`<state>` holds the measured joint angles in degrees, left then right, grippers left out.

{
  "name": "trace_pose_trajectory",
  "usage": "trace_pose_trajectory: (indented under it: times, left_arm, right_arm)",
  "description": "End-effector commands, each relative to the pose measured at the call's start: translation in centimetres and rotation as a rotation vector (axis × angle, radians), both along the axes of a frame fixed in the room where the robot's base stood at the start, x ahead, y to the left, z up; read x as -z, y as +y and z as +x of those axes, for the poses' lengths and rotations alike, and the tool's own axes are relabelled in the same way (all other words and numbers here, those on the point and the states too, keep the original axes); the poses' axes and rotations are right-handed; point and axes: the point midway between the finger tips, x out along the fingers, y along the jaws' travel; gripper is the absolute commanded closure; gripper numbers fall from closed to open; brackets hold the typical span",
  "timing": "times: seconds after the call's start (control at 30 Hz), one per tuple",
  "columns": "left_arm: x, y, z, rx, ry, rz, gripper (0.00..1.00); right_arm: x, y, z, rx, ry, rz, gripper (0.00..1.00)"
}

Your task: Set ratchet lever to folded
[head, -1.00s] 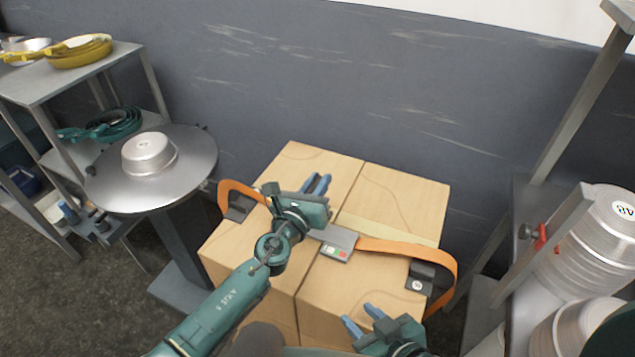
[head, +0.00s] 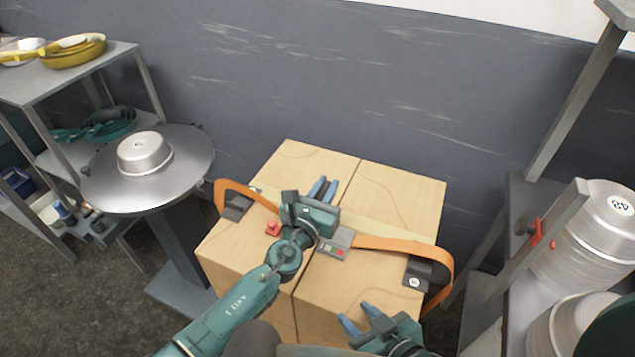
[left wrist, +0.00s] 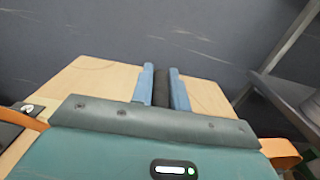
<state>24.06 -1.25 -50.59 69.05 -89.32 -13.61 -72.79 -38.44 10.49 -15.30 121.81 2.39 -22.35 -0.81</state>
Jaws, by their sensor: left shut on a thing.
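The ratchet (head: 336,241) is a grey block with a small coloured marking, on the orange strap (head: 385,245) across the top of two cartons. My left gripper (head: 322,187) is over the cartons beside it and hides part of it. In the left wrist view its blue fingers are shut on a dark bar, which looks like the ratchet lever (left wrist: 161,88). My right gripper (head: 358,317) is open and empty, above the near right part of the cartons.
The cartons (head: 400,200) stand against the grey wall. A red piece (head: 272,229) sits on the left carton. A round metal table with a pan (head: 145,153) stands left, a shelf with pans further left. Stacked pans (head: 600,230) on a rack stand right.

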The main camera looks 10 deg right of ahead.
Motion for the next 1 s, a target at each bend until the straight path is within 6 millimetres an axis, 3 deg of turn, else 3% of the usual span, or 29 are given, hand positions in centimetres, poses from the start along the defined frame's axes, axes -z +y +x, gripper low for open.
trace_pose_trajectory:
  times: [0.5,1.0]
  left_arm:
    - [2.4,-2.5,-1.7,0.001,-0.179,0.270,1.00]
    - [2.9,-2.8,-1.9,0.000,-0.212,0.318,1.00]
  right_arm:
    - [0.5,0.2,0.0,0.005,0.001,0.017,0.64]
    - [0.5,0.0,0.1,0.009,-0.002,0.018,0.64]
